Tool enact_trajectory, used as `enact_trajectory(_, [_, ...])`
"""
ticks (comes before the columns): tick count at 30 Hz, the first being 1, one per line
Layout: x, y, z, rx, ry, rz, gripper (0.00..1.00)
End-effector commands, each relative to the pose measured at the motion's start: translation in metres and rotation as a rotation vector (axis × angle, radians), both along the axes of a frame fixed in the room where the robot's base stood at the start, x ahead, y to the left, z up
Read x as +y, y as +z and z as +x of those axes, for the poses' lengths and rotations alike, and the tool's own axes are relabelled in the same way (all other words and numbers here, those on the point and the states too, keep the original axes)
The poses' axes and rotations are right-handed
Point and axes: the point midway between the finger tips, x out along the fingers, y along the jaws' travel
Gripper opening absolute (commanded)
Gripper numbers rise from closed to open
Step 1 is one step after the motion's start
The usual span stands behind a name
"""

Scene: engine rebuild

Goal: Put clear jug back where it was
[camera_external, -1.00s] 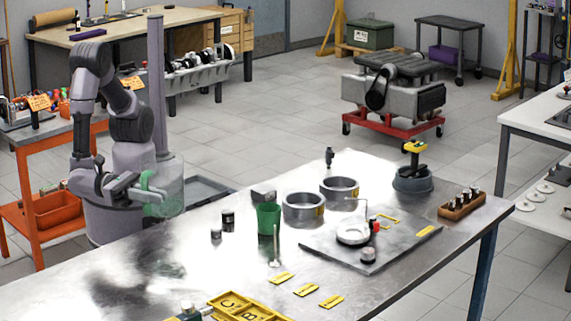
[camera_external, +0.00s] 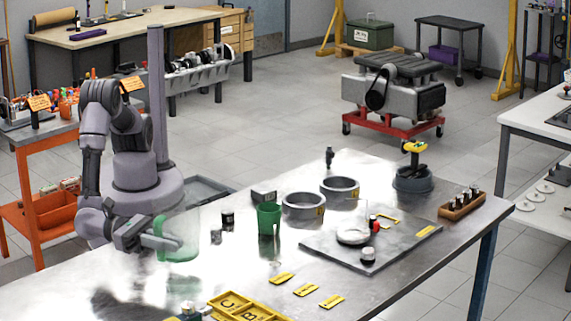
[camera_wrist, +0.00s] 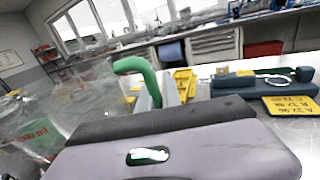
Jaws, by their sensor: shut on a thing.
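The clear jug (camera_external: 200,238) is a see-through vessel with a green handle (camera_external: 172,254), over the left part of the steel table. My gripper (camera_external: 163,243) is shut on the handle side of the jug. The jug looks roughly upright. I cannot tell for sure whether its base touches the table; a faint green reflection shows below it.
A green beaker (camera_external: 268,218), small dark cylinders (camera_external: 228,219) and two metal rings (camera_external: 303,206) stand right of the jug. A yellow tray (camera_external: 245,307) lies at the front. A grey plate (camera_external: 320,250) holds a round dish. Bare table (camera_external: 70,295) shows at front left.

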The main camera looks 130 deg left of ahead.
Motion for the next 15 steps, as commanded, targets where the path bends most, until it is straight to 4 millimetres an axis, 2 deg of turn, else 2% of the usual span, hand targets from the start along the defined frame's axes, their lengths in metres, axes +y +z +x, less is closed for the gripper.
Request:
enact_trajectory(4, [-0.004,-0.002,0.009,-0.002,-0.001,0.001,0.00])
enact_trajectory(10, [-0.004,-0.034,0.008,-0.001,-0.001,0.001,0.00])
enact_trajectory(15, [-0.004,-0.035,0.008,-0.001,-0.001,0.000,0.00])
